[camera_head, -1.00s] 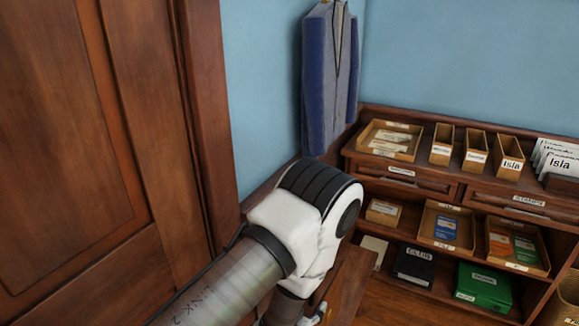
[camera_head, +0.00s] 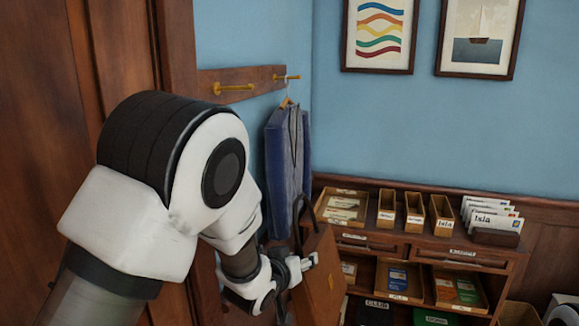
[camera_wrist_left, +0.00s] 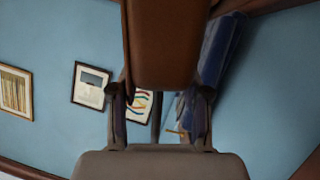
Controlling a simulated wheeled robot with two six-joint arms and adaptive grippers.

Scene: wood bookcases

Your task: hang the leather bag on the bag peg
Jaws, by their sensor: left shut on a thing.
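The brown leather bag (camera_head: 320,278) hangs in front of the bookcase, its dark handle loop standing up above it. My left gripper (camera_head: 303,263) is shut on the bag near its upper part; the exact contact is hard to see. In the left wrist view the bag (camera_wrist_left: 166,45) fills the top middle, beyond the fingers (camera_wrist_left: 160,112). A wooden rail on the left wall carries two brass pegs. The left peg (camera_head: 233,88) is empty and above the bag's height. The right peg (camera_head: 287,77) holds a hanger with a blue jacket. My right gripper is not in view.
The blue jacket (camera_head: 287,160) hangs just behind and left of the bag. A bookcase (camera_head: 415,245) with trays, card boxes and folders stands behind and to the right. A door (camera_head: 80,60) is at left. Wall between peg and jacket is bare.

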